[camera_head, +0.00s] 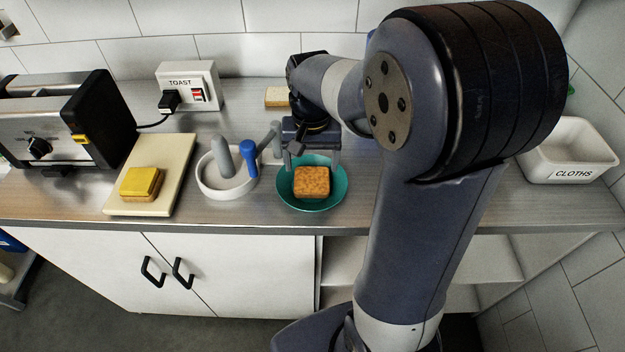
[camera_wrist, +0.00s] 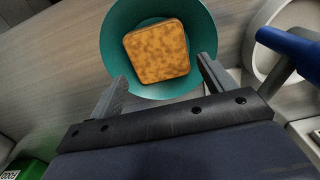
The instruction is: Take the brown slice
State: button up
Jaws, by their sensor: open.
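The brown slice (camera_head: 311,181) is a toasted, mottled square lying in a teal bowl (camera_head: 323,206) on the counter. In the wrist view the slice (camera_wrist: 157,51) lies flat inside the bowl (camera_wrist: 118,40), just ahead of the fingertips. My gripper (camera_head: 311,164) is over the back part of the bowl. In the wrist view my gripper (camera_wrist: 163,72) has its two fingers apart, one toward each side of the slice, with nothing held between them. I cannot tell the exact height of the fingertips above the slice.
A white round holder (camera_head: 211,189) with grey and blue handles stands close left of the bowl. Further left are a cream board (camera_head: 178,160) with a yellow-topped slice (camera_head: 141,183) and a toaster (camera_head: 50,120). A pale slice (camera_head: 277,97) lies behind. A CLOTHS tub (camera_head: 568,165) stands right.

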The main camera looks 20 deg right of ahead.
aim_at(312, 177)
notch_tip(312, 177, down, 5)
jog(key=shift+w+d+r, duration=0.1)
jog(key=shift+r, duration=0.1)
jog(key=c, duration=0.6)
